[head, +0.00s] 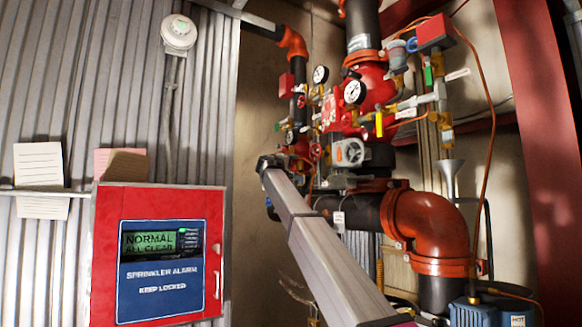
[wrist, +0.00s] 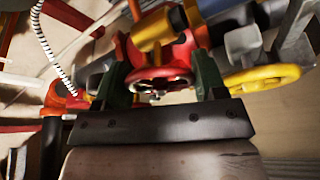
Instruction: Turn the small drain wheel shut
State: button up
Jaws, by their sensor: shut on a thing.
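A small red handwheel (wrist: 160,76) sits in the middle of the wrist view, its rim tilted toward the camera. My gripper (wrist: 163,68) has its two dark green fingers on either side of this wheel and is shut on its rim. In the head view my arm reaches up from the lower right to the red and brass valve fittings, and its far end hides part of them. A small red wheel (head: 316,151) shows there just right of the arm's end; I cannot tell if it is the held one.
A yellow handwheel (wrist: 262,79) stands close right of my gripper. A striped hose (wrist: 50,45) hangs at upper left. Gauges (head: 354,92), pipes and an orange elbow (head: 428,230) crowd the riser. A red alarm panel (head: 160,255) hangs on the left wall.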

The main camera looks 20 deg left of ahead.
jog(key=shift+f, duration=0.1)
jog(key=o, duration=0.9)
jog(key=shift+s, duration=0.15)
jog(key=v, duration=1)
jog(key=shift+s+a, duration=0.1)
jog(key=shift+s, duration=0.2)
